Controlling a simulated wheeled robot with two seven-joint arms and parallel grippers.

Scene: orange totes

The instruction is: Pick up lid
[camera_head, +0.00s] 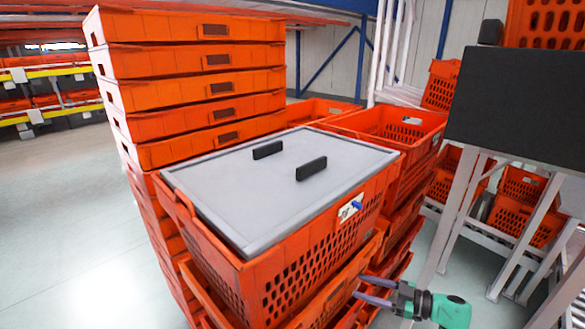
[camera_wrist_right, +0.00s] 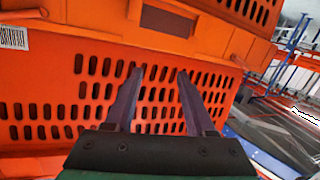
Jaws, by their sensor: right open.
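The lid (camera_head: 275,185) is a flat grey panel with two black upright handles (camera_head: 311,168). It lies on top of an orange tote (camera_head: 310,260) in the middle of the head view. My right gripper (camera_head: 358,286) is at the lower right, beside the tote stack and below the lid's level. It is open and empty. In the right wrist view the two fingers (camera_wrist_right: 160,75) are spread in front of a perforated orange tote wall (camera_wrist_right: 60,95). The lid does not show in that view. My left gripper is not in view.
A tall stack of orange totes (camera_head: 200,95) stands behind the lid at left. Further totes (camera_head: 385,125) stand behind at right. A dark panel on a grey frame (camera_head: 515,110) stands at the right. Grey floor (camera_head: 70,220) is open at the left.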

